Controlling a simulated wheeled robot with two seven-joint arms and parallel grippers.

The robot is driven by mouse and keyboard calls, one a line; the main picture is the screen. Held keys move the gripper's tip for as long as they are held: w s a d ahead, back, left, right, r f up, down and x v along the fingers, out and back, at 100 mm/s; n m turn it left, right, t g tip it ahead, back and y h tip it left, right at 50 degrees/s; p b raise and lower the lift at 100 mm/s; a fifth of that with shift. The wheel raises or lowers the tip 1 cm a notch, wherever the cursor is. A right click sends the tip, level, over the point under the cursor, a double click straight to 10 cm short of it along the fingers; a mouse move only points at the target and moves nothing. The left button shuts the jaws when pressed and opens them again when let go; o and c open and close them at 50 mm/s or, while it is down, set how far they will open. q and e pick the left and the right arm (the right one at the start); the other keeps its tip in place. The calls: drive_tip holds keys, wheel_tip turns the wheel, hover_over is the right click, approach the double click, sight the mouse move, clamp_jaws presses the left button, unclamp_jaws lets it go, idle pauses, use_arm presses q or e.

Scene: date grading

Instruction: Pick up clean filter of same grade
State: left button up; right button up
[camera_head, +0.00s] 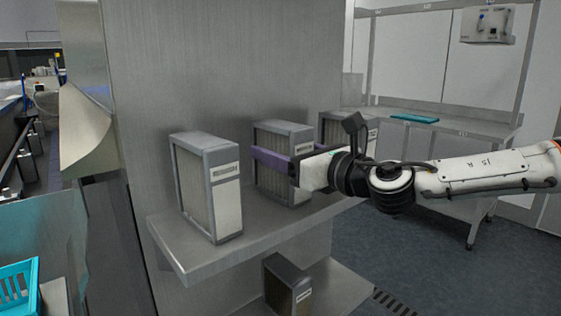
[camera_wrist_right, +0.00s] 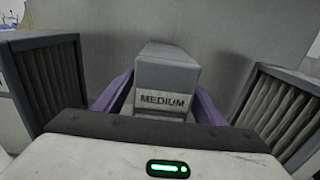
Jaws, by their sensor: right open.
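Three grey-framed box filters stand upright on the upper metal shelf (camera_head: 180,252): a left filter (camera_head: 207,185), a middle filter (camera_head: 271,182) and a right filter (camera_head: 334,131), partly behind my right arm. The middle filter also shows in the right wrist view (camera_wrist_right: 167,72), where its label reads "MEDIUM". The other labels are too small or turned away to read. My right gripper (camera_head: 276,152) is open, with its purple fingers on either side of the middle filter. I cannot tell whether they touch it. My left gripper is not in view.
A darker filter (camera_head: 288,284) stands on the lower shelf (camera_head: 340,290). Neighbouring filters flank the gripper closely in the right wrist view. A metal table (camera_head: 465,126) with a teal tray (camera_head: 414,118) stands at the back right. A teal crate (camera_head: 17,293) is at the lower left.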

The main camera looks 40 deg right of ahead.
drive_tip(key=c, duration=1.3)
